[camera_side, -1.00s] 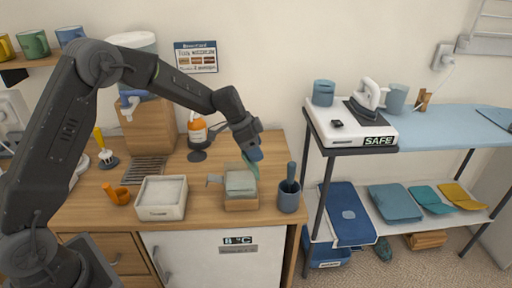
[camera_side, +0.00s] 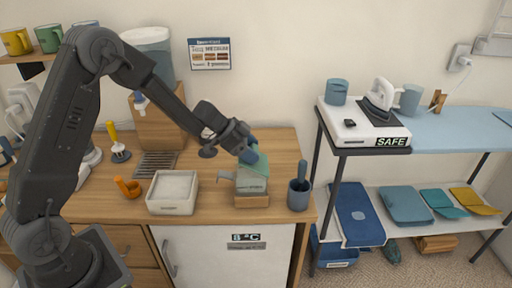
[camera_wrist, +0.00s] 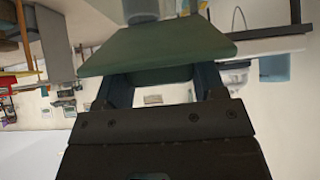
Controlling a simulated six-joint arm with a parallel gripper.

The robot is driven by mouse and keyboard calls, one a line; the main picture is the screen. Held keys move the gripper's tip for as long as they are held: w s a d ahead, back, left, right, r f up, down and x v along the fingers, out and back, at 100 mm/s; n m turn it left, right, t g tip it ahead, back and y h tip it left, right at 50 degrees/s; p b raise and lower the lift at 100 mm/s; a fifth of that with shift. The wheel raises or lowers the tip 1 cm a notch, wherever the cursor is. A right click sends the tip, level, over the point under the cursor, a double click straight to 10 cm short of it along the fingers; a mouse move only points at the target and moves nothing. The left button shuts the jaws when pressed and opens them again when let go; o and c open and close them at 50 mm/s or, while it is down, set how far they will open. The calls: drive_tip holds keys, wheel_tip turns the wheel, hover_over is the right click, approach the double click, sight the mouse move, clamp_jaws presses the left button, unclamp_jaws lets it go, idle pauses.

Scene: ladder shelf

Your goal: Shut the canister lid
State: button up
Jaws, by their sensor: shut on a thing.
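The canister (camera_side: 250,184) is a grey-green box on a wooden base, standing on the wooden counter, with a small grey tab at its left. Its teal-green lid (camera_side: 263,165) is tilted up above the box, its broad face partly showing. My gripper (camera_side: 248,156) is at the lid's upper edge and shut on it. In the wrist view the lid (camera_wrist: 160,46) is a wide green slab across the fingertips of my gripper (camera_wrist: 155,76). The canister's opening and the exact contact are hard to make out.
A white square tub (camera_side: 172,208) stands left of the canister, and a blue-grey cup (camera_side: 299,198) with a tool in it stands close at its right. A drying rack (camera_side: 157,164) and a wooden-based dispenser (camera_side: 152,132) are behind at left. The ladder shelf (camera_side: 333,190) is at right.

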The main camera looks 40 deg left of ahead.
drive_tip(key=shift+s+a+f+t+h, duration=0.35)
drive_tip(key=shift+f+t+h, duration=0.05)
drive_tip(key=shift+f, duration=0.1)
drive_tip(key=shift+s+a+f+t+h, duration=0.3)
drive_tip(key=shift+a+f+t+h, duration=0.1)
drive_tip(key=shift+f, duration=0.1)
drive_tip(key=shift+s+a+f+t+h, duration=0.15)
drive_tip(key=shift+s+f+t+h, duration=0.05)
drive_tip(key=shift+f+t+h, duration=0.35)
drive_tip(key=shift+s+a+f+t+h, duration=0.15)
drive_tip(key=shift+s+f+t+h, duration=0.05)
drive_tip(key=shift+f+t+h, duration=0.35)
drive_tip(key=o, duration=1.3)
drive_tip(key=shift+r, duration=0.1)
approach(241, 160)
drive_tip(key=a, duration=0.1)
drive_tip(key=a+f, duration=0.1)
drive_tip(key=a, duration=0.3)
drive_tip(key=shift+s+f, duration=0.2)
drive_tip(key=shift+f, duration=0.1)
